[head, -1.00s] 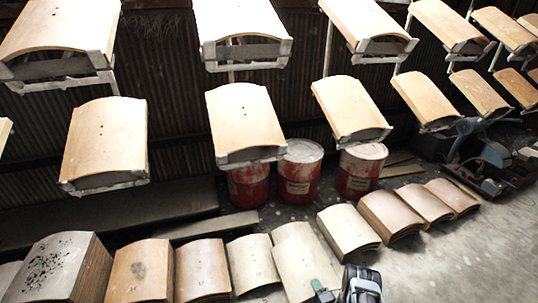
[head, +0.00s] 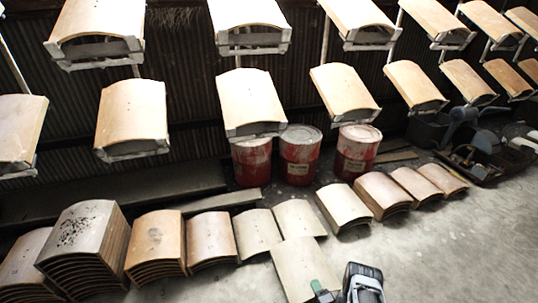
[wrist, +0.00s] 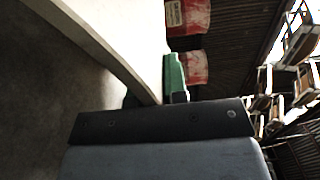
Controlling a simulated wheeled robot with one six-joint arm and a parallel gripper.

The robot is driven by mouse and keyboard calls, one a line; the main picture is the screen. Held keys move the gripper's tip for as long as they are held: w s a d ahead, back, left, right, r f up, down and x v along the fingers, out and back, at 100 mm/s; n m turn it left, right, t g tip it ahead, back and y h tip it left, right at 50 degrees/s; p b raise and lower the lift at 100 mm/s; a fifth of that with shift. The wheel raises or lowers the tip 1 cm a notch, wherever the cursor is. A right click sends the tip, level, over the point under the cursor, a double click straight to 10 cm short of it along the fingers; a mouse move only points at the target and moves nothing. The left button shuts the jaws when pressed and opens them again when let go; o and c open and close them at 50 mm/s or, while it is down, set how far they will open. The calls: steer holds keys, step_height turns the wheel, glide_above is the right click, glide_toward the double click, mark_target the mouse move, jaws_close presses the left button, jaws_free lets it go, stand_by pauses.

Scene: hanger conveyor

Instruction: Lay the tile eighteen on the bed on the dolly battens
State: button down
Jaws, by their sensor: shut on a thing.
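My gripper (head: 322,291) is at the lower middle of the head view, shut on a pale curved tile (head: 303,268). The tile sits in front of the row of tiles and covers part of it. In the wrist view the held tile (wrist: 112,38) is a large pale slab at upper left. One green fingertip (wrist: 174,77) shows against it; the other is hidden. No number is readable on the tile. A low pale tile (head: 298,219) lies just behind the held one. I cannot make out the dolly battens.
Curved tile stacks stand in a row on the floor, the tallest (head: 84,240) at left, smaller ones (head: 381,195) at right. Two tiers of hangers carry tiles (head: 246,100) above. Red drums (head: 300,160) stand behind the row. The floor (head: 460,255) at lower right is clear.

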step_height(320, 180, up, 73)
steer(key=w+a+n+g+y+p, duration=0.1)
steer(key=a+n+y+p, duration=0.1)
steer(key=p, duration=3.6)
steer(key=shift+w+a+y, duration=0.3)
steer(key=shift+w+y, duration=0.1)
steer(key=shift+y, duration=0.1)
steer(key=shift+a, duration=0.1)
